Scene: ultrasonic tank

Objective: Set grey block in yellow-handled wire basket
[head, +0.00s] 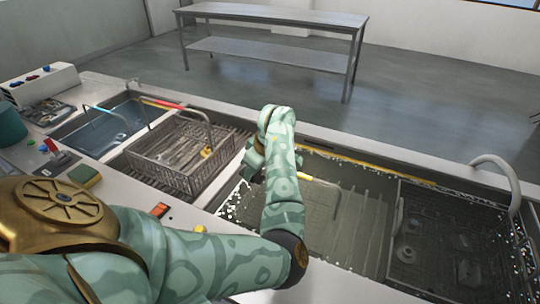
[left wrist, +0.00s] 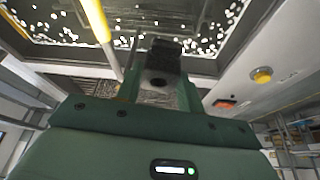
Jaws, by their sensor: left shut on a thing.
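My left gripper (head: 256,154) is over the near left end of the large tank, mostly hidden behind my own forearm in the head view. In the left wrist view, its green fingers (left wrist: 160,88) are shut on a dark grey block (left wrist: 163,58). The block is hidden in the head view. A yellow handle (head: 322,183) rises in the tank just right of my forearm. It also shows as a yellow bar (left wrist: 98,22) close to the gripper in the left wrist view. The basket body under it is hard to make out. My right gripper is not in view.
A wire basket with a red handle (head: 166,104) stands on the ribbed area at left. A blue-handled basket (head: 104,112) sits in the left sink. Another wire basket (head: 398,232) lies in the tank at right. A sponge (head: 85,176) lies on the counter.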

